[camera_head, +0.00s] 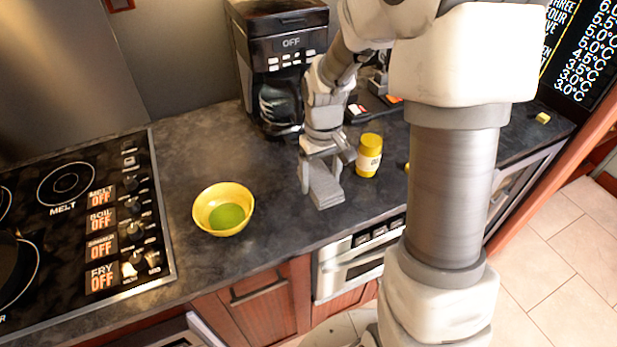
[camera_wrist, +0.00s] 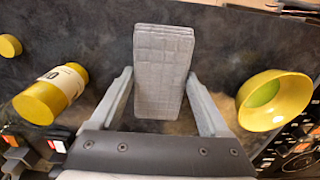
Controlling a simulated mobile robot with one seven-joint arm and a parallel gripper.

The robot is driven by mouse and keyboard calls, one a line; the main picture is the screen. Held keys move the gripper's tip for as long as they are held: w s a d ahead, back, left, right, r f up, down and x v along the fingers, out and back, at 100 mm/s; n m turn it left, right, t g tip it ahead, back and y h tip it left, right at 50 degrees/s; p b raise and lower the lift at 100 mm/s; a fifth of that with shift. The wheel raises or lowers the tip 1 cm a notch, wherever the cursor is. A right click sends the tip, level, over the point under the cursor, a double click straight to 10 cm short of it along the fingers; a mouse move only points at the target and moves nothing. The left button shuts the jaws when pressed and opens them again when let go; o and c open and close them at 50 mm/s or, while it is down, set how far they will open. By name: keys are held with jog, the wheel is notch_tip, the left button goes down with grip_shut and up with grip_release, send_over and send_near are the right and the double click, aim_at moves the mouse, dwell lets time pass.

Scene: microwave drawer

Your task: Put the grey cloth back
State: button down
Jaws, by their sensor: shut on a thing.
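The grey cloth (camera_head: 325,189) is a folded, flat rectangle with a checked weave. It is at the counter's front half, between the yellow bowl and the yellow jar. My gripper (camera_head: 321,170) points down and is shut on the cloth. In the wrist view the cloth (camera_wrist: 163,72) lies between the two fingers of my gripper (camera_wrist: 161,88) and sticks out past their tips. I cannot tell whether its lower end touches the dark counter (camera_head: 270,215).
A yellow bowl (camera_head: 240,195) holding something green stands left of the cloth. A yellow jar (camera_head: 369,156) stands close on its right. A black coffee maker (camera_head: 282,60) is behind, the stove (camera_head: 90,215) at left. A steel-fronted drawer unit (camera_head: 352,262) is below the counter.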

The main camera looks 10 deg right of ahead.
aim_at(311, 167)
jog(key=w, duration=0.1)
jog(key=w+f, duration=0.1)
jog(key=w+a+f, duration=0.1)
jog(key=w, duration=0.1)
jog(key=shift+a+f, duration=0.1)
jog(key=shift+f, duration=2.15)
jog(key=shift+f, duration=0.1)
